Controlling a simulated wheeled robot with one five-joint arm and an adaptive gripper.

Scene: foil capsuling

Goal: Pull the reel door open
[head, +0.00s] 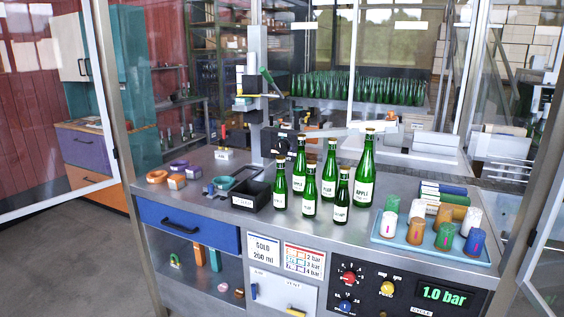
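No part in the head view is marked as the reel door, and I cannot tell which one it is. A blue drawer front (188,226) with a black bar handle (179,227) is set under the steel counter at left and looks shut. A pale panel (283,291) with a small blue handle (254,291) sits lower, under two printed cards. Framed clear panels stand at left (45,130) and right (550,240), angled out from the steel frame. A teal upright door or panel (133,85) stands behind at left. My gripper is not in view.
Several green bottles (328,180) stand on the counter beside a black bin (250,196). A light blue tray (430,247) holds coloured cylinders at right. A control panel with dials and a 1.0 bar display (443,295) is below. Grey floor (70,260) at left is clear.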

